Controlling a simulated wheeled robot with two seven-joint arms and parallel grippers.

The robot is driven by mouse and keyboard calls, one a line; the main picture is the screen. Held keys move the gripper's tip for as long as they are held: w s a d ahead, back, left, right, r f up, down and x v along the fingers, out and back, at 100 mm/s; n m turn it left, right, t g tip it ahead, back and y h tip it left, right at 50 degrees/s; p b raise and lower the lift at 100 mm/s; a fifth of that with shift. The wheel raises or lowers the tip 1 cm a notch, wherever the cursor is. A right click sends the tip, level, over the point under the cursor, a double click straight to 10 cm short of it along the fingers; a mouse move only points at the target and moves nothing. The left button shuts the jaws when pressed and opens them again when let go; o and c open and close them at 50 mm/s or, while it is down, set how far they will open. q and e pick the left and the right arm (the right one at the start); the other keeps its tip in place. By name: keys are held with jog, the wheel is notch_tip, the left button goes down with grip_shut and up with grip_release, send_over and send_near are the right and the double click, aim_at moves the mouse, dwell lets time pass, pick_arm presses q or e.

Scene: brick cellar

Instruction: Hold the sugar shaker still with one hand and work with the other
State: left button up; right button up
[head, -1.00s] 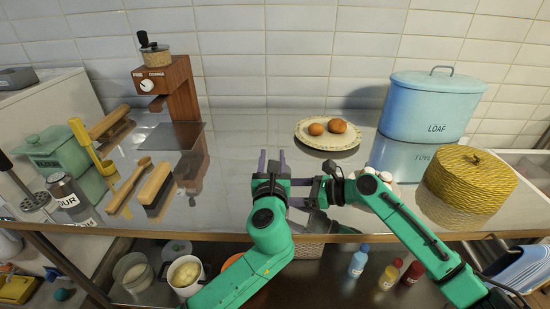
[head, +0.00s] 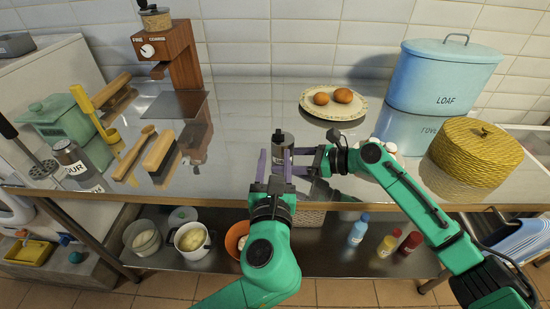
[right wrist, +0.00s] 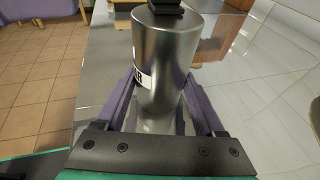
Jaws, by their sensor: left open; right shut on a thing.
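The sugar shaker (head: 283,148), a steel cylinder with a dark knob on top, stands upright near the table's front edge. It fills the middle of the right wrist view (right wrist: 168,65), with only a sliver of its label showing. My right gripper (right wrist: 160,110) is shut on its body from the right, a purple finger on each side; it also shows in the head view (head: 306,160). My left gripper (head: 275,160) is open, its two fingers pointing away from me at the shaker's near side. I cannot tell whether they touch it.
A similar steel shaker (head: 70,158), lettered "OUR", stands at the left by brushes (head: 160,152) and a green box (head: 58,118). A grinder (head: 175,55), a plate (head: 318,112) with eggs, a blue LOAF bin (head: 440,80) and a yellow basket (head: 475,150) line the back and right.

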jog(key=o, duration=1.2)
jog(key=shift+c, duration=0.2)
jog(key=v, duration=1.2)
jog(key=shift+s, duration=0.1)
